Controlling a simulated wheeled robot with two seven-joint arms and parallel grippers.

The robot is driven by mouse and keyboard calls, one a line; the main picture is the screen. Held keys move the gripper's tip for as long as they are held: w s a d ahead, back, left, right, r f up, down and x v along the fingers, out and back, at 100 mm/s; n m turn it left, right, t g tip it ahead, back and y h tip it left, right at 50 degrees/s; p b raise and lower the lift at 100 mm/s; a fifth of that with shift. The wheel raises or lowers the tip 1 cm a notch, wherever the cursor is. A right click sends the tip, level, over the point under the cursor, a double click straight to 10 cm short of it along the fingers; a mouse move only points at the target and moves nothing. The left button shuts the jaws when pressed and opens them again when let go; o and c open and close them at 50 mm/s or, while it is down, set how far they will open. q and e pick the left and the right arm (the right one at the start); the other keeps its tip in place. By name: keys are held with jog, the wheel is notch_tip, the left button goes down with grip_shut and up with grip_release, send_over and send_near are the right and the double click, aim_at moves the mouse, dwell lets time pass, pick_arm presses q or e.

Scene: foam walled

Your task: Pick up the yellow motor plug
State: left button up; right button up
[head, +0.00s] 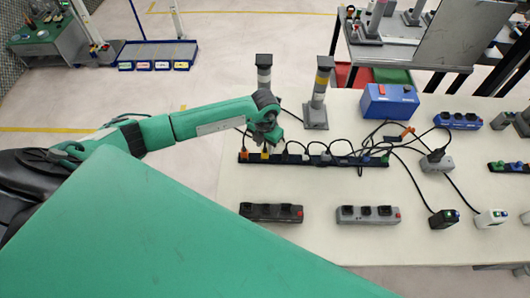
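A long dark power strip (345,161) lies on the white table with several plugs in a row along it. Near its left end sits a small yellow plug (265,155), and left of it an orange one (243,155); both are very small in the picture. My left gripper (271,138) hangs just above the left part of the strip, close over the yellow plug. Its fingers point down and are too small and dark to tell open from shut. I cannot tell whether it touches a plug. My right gripper is not in view.
Two upright posts (264,75) (318,90) stand behind the strip. A blue box (390,102) and a grey block (437,162) with cables are to the right. Two shorter strips (271,212) (368,215) lie nearer the front. Bare table lies between the rows.

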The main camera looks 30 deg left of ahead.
pick_arm(q)
grip_shut()
jog(key=shift+r, duration=0.15)
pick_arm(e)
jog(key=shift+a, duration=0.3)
